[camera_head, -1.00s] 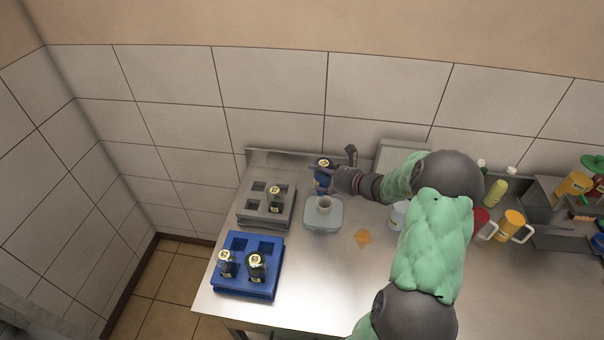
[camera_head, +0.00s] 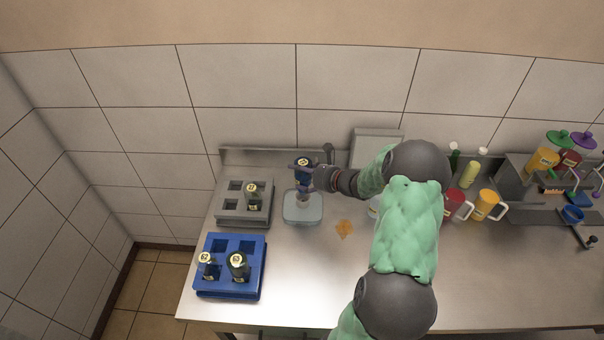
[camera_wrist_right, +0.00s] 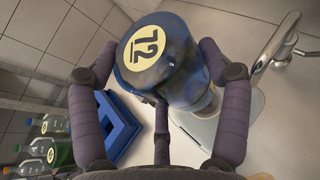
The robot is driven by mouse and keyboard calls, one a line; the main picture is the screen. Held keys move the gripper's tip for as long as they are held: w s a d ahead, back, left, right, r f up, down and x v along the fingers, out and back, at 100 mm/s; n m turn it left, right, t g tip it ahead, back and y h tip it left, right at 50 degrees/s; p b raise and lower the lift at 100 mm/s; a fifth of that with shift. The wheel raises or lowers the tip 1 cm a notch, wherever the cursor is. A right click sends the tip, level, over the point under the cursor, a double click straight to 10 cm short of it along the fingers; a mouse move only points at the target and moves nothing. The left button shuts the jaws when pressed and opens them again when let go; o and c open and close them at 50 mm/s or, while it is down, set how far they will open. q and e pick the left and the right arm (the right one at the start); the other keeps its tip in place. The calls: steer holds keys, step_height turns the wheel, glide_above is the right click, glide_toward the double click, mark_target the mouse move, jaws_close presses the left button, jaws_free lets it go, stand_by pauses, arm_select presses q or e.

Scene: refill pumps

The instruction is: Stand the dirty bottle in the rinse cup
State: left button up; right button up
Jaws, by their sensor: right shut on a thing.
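My right gripper (camera_head: 307,180) is shut on a dark blue bottle (camera_head: 303,164) with a pale round label on its top. In the right wrist view the bottle (camera_wrist_right: 163,65) sits between the purple fingers, its label reading what looks like 72. The pale rinse cup (camera_head: 302,200) stands on a light grey-blue tray (camera_head: 303,215). The bottle is over the cup, roughly upright; I cannot tell whether its base is inside. The cup (camera_wrist_right: 207,101) shows partly behind the bottle in the wrist view. My left gripper is not in view.
A grey rack (camera_head: 232,211) with one dark bottle (camera_head: 252,195) stands left of the tray. A blue rack (camera_head: 228,290) with two bottles stands nearer. An orange-brown spill (camera_head: 344,229) lies to the right. Red (camera_head: 455,206) and yellow (camera_head: 486,205) jugs stand further right.

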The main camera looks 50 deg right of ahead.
mark_target(307, 184)
steer(key=shift+f, duration=0.1)
stand_by(0.3)
steer(key=shift+f+b, duration=1.2)
steer(key=shift+f, duration=0.1)
steer(key=shift+f+b, duration=0.7)
steer(key=shift+f, duration=0.1)
steer(key=shift+f+b, duration=0.55)
steer(key=shift+f, duration=0.15)
steer(key=o, duration=1.2)
steer(key=shift+o, duration=0.2)
steer(key=shift+r, duration=0.1)
steer(key=shift+r+p, duration=3.2)
steer(key=shift+r, duration=1.25)
